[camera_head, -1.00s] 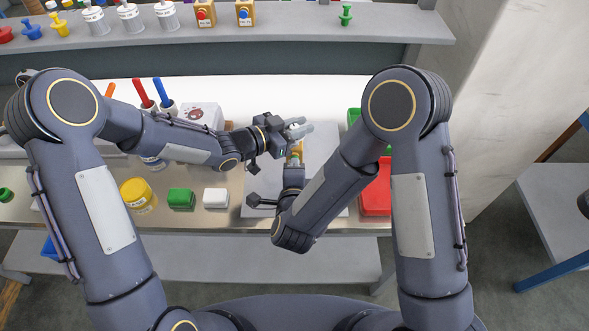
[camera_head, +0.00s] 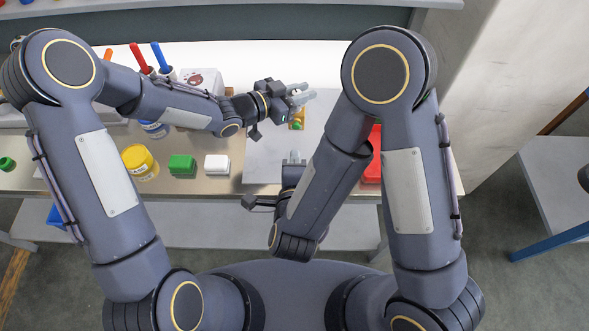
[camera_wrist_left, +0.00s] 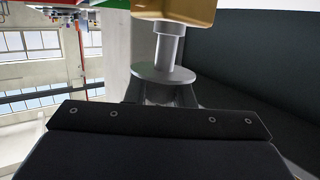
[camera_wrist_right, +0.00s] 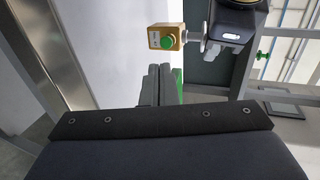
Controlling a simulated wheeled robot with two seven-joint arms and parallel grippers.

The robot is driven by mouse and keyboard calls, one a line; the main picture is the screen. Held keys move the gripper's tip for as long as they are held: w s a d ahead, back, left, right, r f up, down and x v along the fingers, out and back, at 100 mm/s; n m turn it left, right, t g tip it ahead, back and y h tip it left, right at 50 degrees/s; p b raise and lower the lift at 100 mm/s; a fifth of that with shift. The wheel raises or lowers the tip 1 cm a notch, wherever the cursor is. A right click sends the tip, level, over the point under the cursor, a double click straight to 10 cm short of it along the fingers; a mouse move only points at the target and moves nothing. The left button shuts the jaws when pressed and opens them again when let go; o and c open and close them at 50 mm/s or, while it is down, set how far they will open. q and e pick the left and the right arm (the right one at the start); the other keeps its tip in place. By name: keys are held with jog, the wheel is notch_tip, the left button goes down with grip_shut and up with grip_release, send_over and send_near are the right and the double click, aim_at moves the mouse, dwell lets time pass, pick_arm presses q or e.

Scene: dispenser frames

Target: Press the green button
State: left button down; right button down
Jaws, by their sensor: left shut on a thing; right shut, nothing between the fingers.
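A yellow box (camera_head: 298,119) with a green button (camera_head: 296,126) is held up over the grey mat. My left gripper (camera_head: 301,95) is shut on the box's silver stem (camera_wrist_left: 168,47), just behind the box. In the right wrist view, the green button (camera_wrist_right: 167,42) on the box (camera_wrist_right: 157,37) faces towards me, beside my left gripper (camera_wrist_right: 212,45). My right gripper (camera_head: 294,157) is shut and empty. It is nearer my body than the button, with a visible gap between them. Its shut fingers also show in the right wrist view (camera_wrist_right: 160,85).
A white block (camera_head: 217,165), a green block (camera_head: 182,165) and a yellow jar (camera_head: 139,161) stand on the table to the left. A red tray (camera_head: 372,160) is partly hidden behind my right arm. Bare grey mat (camera_head: 262,160) lies under the grippers.

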pick_arm(q)
jog(key=shift+a+f, duration=0.15)
jog(key=shift+f, duration=0.15)
pick_arm(e)
jog(key=shift+v, duration=1.95)
pick_arm(q)
jog(key=c, duration=1.5)
grip_release()
jog(key=shift+c, duration=0.2)
jog(key=o, duration=0.4)
jog(key=shift+r, duration=0.15)
